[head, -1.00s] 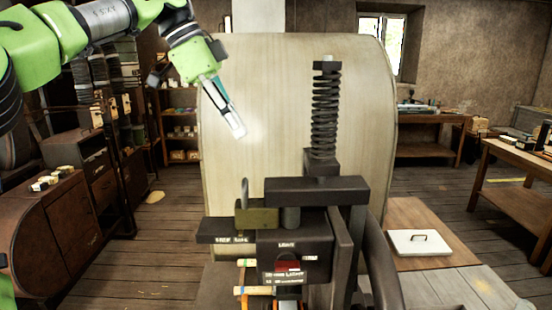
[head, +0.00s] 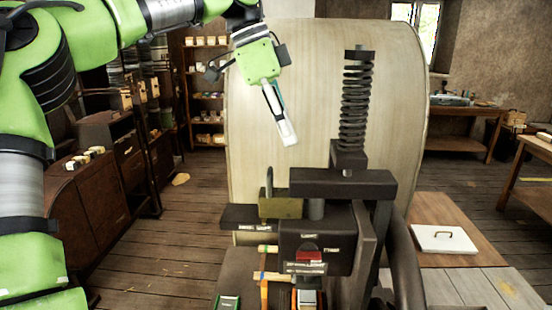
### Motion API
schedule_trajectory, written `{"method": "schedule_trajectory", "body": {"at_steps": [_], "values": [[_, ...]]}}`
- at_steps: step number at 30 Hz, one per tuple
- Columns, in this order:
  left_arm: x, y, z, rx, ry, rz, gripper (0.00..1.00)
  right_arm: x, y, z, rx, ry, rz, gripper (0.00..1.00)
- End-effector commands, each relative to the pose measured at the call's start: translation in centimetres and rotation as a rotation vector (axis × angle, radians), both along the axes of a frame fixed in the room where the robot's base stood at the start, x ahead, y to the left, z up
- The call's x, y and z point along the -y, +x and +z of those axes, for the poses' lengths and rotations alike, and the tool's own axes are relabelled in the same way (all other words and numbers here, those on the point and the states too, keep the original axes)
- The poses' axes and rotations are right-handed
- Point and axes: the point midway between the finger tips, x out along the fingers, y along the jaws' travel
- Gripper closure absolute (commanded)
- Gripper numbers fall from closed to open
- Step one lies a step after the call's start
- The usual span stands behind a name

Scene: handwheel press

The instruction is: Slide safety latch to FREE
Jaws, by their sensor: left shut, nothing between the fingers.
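The safety latch looks to be the brass-coloured block with an upright dark tab (head: 280,203), on the dark labelled plate (head: 248,218) at the left of the press. The lettering on the plate is too small to read surely. The dark press (head: 340,185) stands in the middle, with a coiled spring (head: 356,105) upright on top. My left gripper (head: 288,138) is shut and empty. It points down in the air above the latch, apart from it. My right gripper is not in view.
A large pale curved panel (head: 320,70) stands behind the press. A hammer-like tool with an orange handle (head: 264,275) is below the latch. A white lidded plate (head: 444,239) lies at the right. Wooden cabinets (head: 85,205) stand at the left. The air around my left gripper is clear.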

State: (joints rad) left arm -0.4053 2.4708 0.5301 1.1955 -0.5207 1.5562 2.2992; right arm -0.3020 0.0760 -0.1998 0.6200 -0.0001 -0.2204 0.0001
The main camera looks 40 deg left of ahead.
Motion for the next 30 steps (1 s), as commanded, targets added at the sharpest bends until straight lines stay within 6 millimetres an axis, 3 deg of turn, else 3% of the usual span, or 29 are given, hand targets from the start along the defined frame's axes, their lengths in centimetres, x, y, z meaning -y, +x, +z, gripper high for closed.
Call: {"method": "schedule_trajectory", "body": {"at_steps": [8, 18, 30], "values": [[1.7, 0.9, -5.1, -0.006, -0.002, -0.003, 1.00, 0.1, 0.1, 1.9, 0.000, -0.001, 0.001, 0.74], [-1.3, -0.8, -5.7, 0.001, -0.003, 0.002, 1.00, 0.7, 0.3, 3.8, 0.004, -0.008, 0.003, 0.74], [-1.7, -1.1, -6.0, 0.001, 0.001, 0.002, 1.00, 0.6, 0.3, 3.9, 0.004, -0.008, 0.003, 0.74]]}}
